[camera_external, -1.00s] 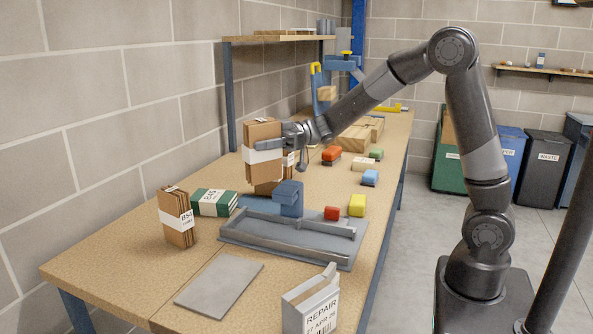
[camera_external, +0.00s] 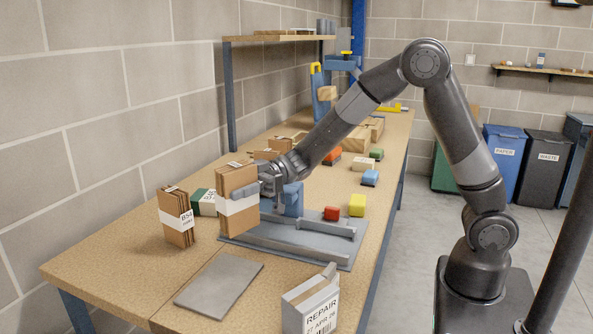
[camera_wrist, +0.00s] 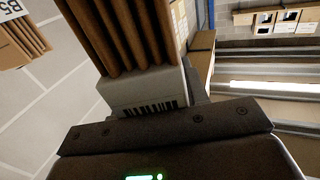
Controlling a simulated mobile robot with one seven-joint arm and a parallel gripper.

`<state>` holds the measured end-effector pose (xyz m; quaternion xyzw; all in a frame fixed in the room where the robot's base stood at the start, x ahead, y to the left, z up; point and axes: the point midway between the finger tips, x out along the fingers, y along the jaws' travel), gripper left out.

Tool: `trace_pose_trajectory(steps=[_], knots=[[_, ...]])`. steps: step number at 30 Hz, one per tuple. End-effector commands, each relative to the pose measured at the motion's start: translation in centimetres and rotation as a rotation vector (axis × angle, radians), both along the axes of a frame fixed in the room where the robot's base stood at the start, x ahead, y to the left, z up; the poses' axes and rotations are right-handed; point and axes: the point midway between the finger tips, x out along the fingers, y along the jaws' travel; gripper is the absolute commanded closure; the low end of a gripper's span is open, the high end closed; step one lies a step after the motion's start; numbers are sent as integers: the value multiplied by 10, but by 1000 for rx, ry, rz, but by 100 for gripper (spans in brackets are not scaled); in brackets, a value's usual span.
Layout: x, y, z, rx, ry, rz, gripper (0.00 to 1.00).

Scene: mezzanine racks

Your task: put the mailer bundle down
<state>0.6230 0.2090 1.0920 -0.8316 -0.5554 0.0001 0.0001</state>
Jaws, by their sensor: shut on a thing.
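My gripper (camera_external: 266,184) is shut on a brown mailer bundle (camera_external: 232,180) with a white band. The bundle is upright and appears to be held above the bench, in front of the blue clamp (camera_external: 293,198) and the left end of the grey fixture plate. In the wrist view the held bundle (camera_wrist: 135,40) fills the upper middle, with its white barcoded band (camera_wrist: 145,90) close to the gripper. The gap under the bundle is hard to judge.
Another banded bundle (camera_external: 176,218) stands just left, with a green-and-white pack (camera_external: 203,202) behind. The fixture plate (camera_external: 340,255) has raised rails. A flat grey pad (camera_external: 220,283) and a REPAIR box (camera_external: 311,303) lie nearer. Red (camera_external: 332,213) and yellow (camera_external: 357,205) blocks sit right.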

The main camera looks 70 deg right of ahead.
Motion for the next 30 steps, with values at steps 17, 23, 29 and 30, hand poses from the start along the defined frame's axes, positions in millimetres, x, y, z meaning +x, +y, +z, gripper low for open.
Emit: trace_pose_trajectory(steps=[17,23,29,30], knots=[[9,88,-56,0,1,0,84],[9,89,-82,-1,4,2,84],[9,88,-92,1,-1,0,84],[9,88,-92,1,-1,0,84]])
